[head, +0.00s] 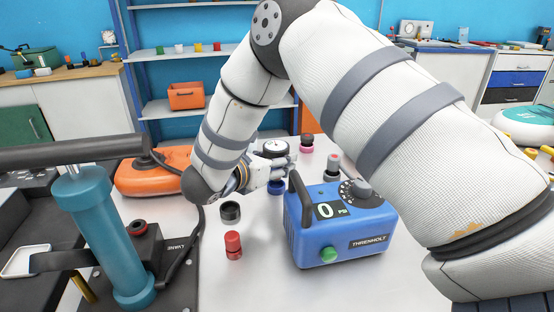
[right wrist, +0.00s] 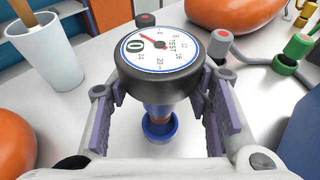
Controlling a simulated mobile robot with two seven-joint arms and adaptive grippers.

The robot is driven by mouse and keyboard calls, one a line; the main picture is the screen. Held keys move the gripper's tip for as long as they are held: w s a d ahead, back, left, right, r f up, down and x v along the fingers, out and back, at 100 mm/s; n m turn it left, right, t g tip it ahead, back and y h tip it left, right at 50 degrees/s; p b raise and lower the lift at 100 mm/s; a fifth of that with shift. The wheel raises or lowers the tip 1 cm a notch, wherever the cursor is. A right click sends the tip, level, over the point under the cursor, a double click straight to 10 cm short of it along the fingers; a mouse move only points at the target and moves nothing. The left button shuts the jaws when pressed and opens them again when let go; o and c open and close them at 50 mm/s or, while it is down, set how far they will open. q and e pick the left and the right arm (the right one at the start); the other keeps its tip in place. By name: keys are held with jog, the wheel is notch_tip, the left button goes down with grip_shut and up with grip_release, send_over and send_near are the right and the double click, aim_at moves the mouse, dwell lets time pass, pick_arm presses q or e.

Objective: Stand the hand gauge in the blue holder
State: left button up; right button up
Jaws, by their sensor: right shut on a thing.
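The hand gauge (head: 276,147) has a round white dial in a black case, and its dial faces up in the right wrist view (right wrist: 163,48). My right gripper (head: 280,168) is shut on it, with a finger on each side below the dial. The gauge looks about upright. The blue holder (head: 276,188) stands on the table beneath it and shows as a blue ring in the right wrist view (right wrist: 160,129). The gauge's coppery lower end lines up with the ring; whether it is inside or just above, I cannot tell. My left gripper is not in view.
A blue pressure unit (head: 340,240) reading 0 PSI stands close on the right. An orange inflatable (head: 150,178) and a teal pump (head: 105,235) are at left.

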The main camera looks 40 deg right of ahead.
dwell(0.4)
jog(key=shift+f, duration=1.35)
dwell(0.8)
jog(key=o, duration=1.4)
jog(key=shift+o, duration=0.2)
jog(key=v, duration=0.7)
jog(key=shift+s+a, duration=0.1)
jog(key=shift+a, duration=0.2)
